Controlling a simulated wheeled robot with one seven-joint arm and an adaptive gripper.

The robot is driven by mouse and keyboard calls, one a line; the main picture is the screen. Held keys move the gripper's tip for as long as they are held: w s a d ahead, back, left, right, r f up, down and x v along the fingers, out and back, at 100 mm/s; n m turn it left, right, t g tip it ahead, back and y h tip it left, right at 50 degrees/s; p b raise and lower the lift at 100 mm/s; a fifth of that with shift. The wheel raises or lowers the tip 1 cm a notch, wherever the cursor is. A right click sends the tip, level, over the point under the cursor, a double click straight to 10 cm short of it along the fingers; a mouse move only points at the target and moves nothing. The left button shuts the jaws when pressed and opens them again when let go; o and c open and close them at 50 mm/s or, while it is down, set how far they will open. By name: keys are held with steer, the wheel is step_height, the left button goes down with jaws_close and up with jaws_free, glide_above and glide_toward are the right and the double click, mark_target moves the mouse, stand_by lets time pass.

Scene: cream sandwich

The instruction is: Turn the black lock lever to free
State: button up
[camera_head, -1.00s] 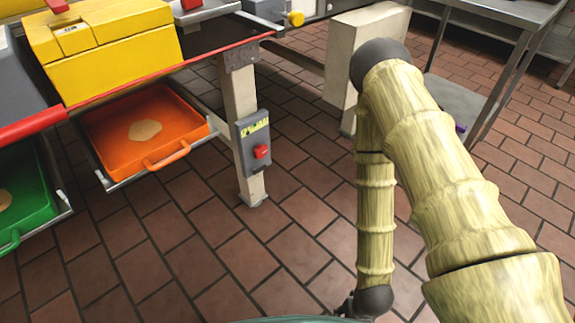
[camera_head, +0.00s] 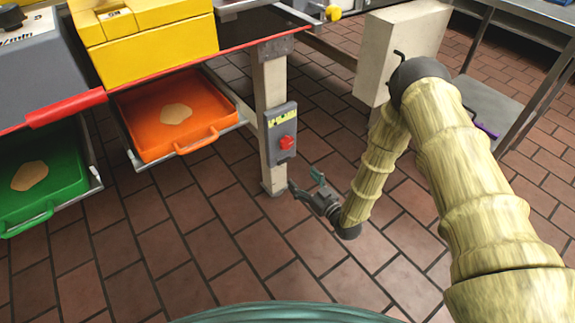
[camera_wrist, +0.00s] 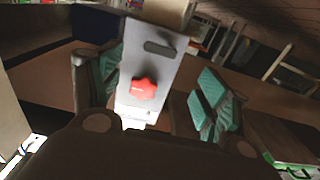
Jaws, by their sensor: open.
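A grey switch box (camera_head: 281,130) with a yellow label and a red knob (camera_head: 287,143) is fixed to a cream table leg. In the wrist view the grey panel (camera_wrist: 130,72) lies ahead between my fingers, with the red star-shaped knob (camera_wrist: 145,88) and a dark rounded bar (camera_wrist: 160,48). I cannot tell whether that bar is the lock lever. A small black hooked piece (camera_head: 399,54) shows at the cream block; I cannot tell if it is the lever either. My gripper (camera_head: 306,182) is open and empty, low and right of the leg, below the box. Its teal pads show in the wrist view (camera_wrist: 158,90).
An orange tray (camera_head: 140,152) and a green tray (camera_head: 75,190), each with a flat tan piece, sit under the machine bench. A yellow machine (camera_head: 150,55) stands above. A cream block (camera_head: 375,50) and a steel table (camera_head: 520,35) are behind my arm. The tiled floor is clear.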

mark_target(285, 161)
steer(key=b+x, duration=0.3)
steer(key=x, duration=0.6)
steer(key=shift+w+a, duration=0.1)
steer(key=shift+w, duration=0.05)
steer(key=c, duration=1.1)
